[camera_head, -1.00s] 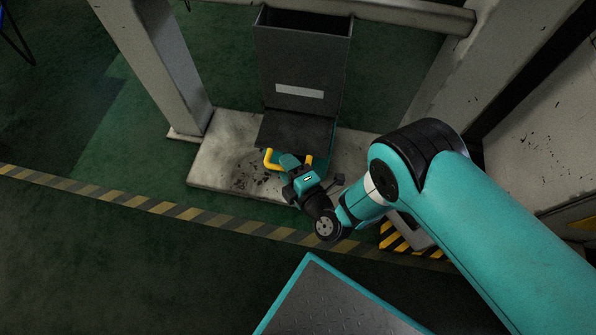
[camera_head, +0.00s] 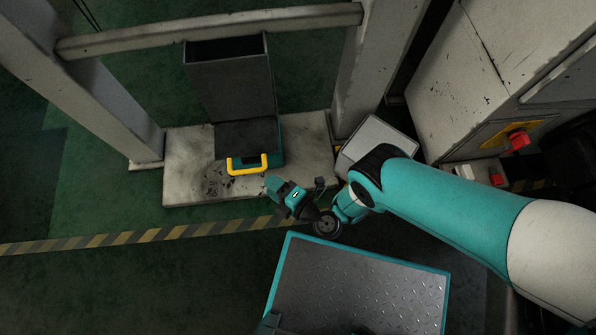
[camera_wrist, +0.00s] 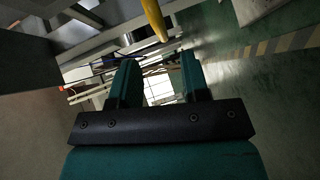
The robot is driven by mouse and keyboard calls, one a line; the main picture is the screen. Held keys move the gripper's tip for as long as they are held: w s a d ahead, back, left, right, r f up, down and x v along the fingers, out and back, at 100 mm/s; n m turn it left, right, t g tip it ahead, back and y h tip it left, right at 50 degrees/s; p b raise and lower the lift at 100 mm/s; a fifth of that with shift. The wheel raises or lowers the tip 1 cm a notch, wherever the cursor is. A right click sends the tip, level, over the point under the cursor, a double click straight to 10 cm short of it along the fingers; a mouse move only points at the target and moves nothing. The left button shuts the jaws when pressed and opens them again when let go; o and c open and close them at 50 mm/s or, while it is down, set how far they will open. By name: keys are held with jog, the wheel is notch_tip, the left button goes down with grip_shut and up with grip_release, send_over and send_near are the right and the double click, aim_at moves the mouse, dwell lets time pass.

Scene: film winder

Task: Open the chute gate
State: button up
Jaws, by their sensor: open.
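The chute is a tall dark grey box (camera_head: 228,90) with an open top, in the head view's upper left. A dark plate (camera_head: 245,138) juts from its lower front, with a yellow U-shaped handle (camera_head: 247,164) at the front edge. I cannot tell how far the gate stands open. My gripper (camera_head: 270,184) is just below and right of the handle, apart from it and empty. In the wrist view the gripper's two teal fingers (camera_wrist: 158,78) are spread, with nothing between them. A yellow bar end (camera_wrist: 155,20), likely the handle, shows beyond them.
The chute stands on a pale stained slab (camera_head: 310,145) between grey posts (camera_head: 370,75) under a crossbeam (camera_head: 210,27). A machine with a red knob (camera_head: 518,140) is at the right. Striped floor tape (camera_head: 130,238) crosses in front; green floor at left is clear.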

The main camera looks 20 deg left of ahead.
jog(key=p+v, duration=0.6)
jog(key=v, duration=0.2)
jog(key=shift+d, duration=0.15)
